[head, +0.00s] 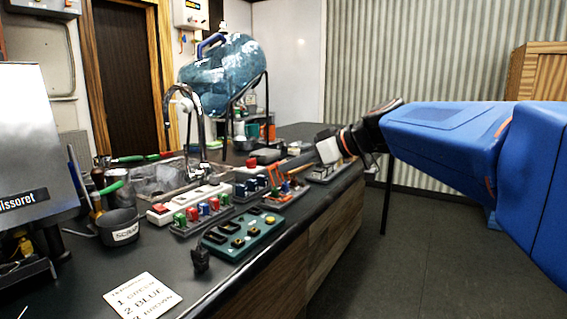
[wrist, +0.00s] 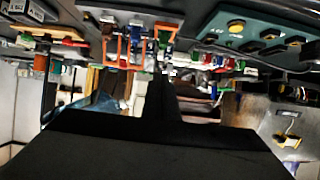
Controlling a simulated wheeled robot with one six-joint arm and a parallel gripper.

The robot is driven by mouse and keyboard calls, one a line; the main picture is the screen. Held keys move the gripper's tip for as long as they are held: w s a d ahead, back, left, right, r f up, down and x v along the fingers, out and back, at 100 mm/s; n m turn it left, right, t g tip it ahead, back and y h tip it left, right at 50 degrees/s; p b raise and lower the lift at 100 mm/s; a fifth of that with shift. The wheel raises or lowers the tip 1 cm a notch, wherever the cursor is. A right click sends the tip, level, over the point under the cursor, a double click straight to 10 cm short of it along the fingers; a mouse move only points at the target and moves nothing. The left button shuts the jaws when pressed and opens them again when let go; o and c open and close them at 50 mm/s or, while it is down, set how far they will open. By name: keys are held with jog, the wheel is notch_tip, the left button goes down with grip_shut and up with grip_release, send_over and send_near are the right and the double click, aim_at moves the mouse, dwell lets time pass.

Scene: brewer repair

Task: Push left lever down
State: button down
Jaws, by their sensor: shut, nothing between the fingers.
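A small lever unit with upright orange parts (head: 275,180) stands on a grey base near the counter's right edge in the head view. In the wrist view, which looks upside down, the orange parts (wrist: 124,48) hang at the top, left of centre. I cannot tell clearly which part is the left lever, or its position. My gripper (head: 281,167) is shut and empty, reaching in from the right just above and behind the orange parts. In the wrist view its dark fingers (wrist: 162,76) point at the unit's side near the orange parts. Contact cannot be judged.
A green button panel (head: 243,234) lies in front of the unit. A rack with coloured plugs (head: 203,212) and a white power strip (head: 188,203) are to the left. A faucet (head: 197,130) and a blue water bottle (head: 222,78) stand behind. Open floor (head: 430,235) is at right.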

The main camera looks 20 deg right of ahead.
jog(key=s+d+f, duration=0.2)
jog(key=s+d, duration=0.1)
jog(key=s, duration=0.2)
jog(key=shift+d, duration=0.3)
jog(key=shift+f, duration=0.1)
